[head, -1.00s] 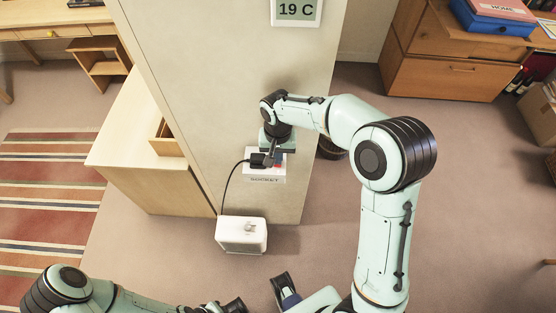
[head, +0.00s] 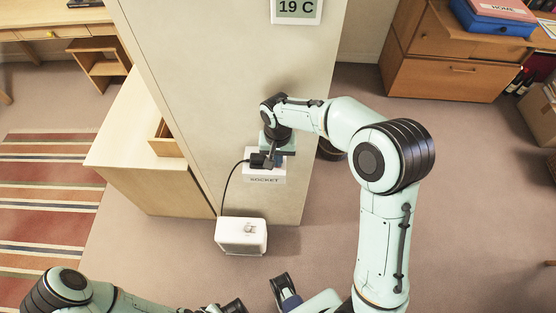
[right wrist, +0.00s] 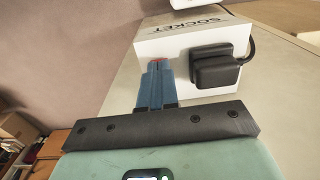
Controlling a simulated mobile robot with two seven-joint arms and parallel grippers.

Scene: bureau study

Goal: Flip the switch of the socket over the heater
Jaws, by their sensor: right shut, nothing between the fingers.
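The white socket (head: 265,170) is on the face of the pale pillar, above the heater (head: 241,236). It is marked SOCKET and also shows in the right wrist view (right wrist: 180,43). A black plug (head: 257,160) with a cable sits in it. In the right wrist view the red switch (right wrist: 159,60) shows beside the plug, mostly hidden by my fingertips. My right gripper (head: 278,163) is shut and empty, its blue fingertips (right wrist: 158,66) at the switch; I cannot tell whether they touch. My left gripper (head: 288,293) is partly visible at the bottom edge, its jaws unclear.
A thermostat display (head: 296,10) reading 19 C is high on the pillar (head: 230,70). A wooden cabinet (head: 140,165) with an open drawer stands left of it. A striped rug (head: 45,210) lies at left. Floor right of the heater is clear.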

